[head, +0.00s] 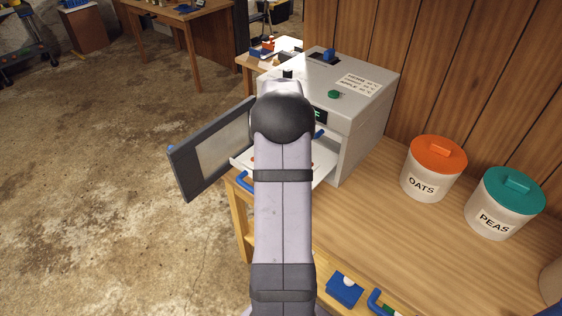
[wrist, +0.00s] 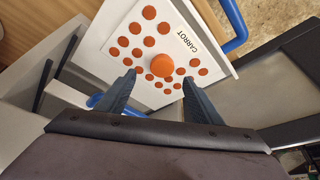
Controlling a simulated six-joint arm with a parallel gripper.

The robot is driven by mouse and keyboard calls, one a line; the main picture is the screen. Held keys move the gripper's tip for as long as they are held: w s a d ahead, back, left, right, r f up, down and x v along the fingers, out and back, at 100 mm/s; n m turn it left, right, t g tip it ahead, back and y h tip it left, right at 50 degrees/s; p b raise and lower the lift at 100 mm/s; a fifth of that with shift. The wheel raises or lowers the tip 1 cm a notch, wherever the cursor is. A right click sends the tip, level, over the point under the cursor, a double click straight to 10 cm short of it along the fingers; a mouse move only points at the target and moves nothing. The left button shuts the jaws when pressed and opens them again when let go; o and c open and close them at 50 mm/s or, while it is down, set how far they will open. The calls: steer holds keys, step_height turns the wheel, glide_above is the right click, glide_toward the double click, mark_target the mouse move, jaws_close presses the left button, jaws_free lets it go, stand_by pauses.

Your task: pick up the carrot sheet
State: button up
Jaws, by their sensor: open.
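The carrot sheet (wrist: 120,42) is a white tray-like sheet labelled CARROT, with orange carrot discs and a larger orange knob (wrist: 162,65) in its middle. My gripper (wrist: 156,80) is open, with its two dark fingers over the sheet on either side of the knob; I cannot tell whether they touch it. In the head view part of the sheet (head: 322,165) sticks out of the front of the grey machine (head: 365,100), mostly hidden behind my arm. The machine's door (head: 212,150) stands open to the left.
The machine stands on a wooden bench (head: 400,235) against a panelled wall. An OATS canister (head: 430,180) with an orange lid and a PEAS canister (head: 495,215) with a teal lid stand to the right. A blue block (head: 343,291) is at the front edge. Bench between is clear.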

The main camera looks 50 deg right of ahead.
steer(key=shift+a+p+x, duration=0.15)
steer(key=shift+p+x, duration=0.8)
steer(key=shift+x, duration=0.85)
steer(key=shift+a+p+x, duration=0.1)
steer(key=shift+p+x, duration=0.8)
steer(key=shift+x, duration=0.9)
steer(key=shift+w+f, duration=0.1)
steer(key=c, duration=1.2)
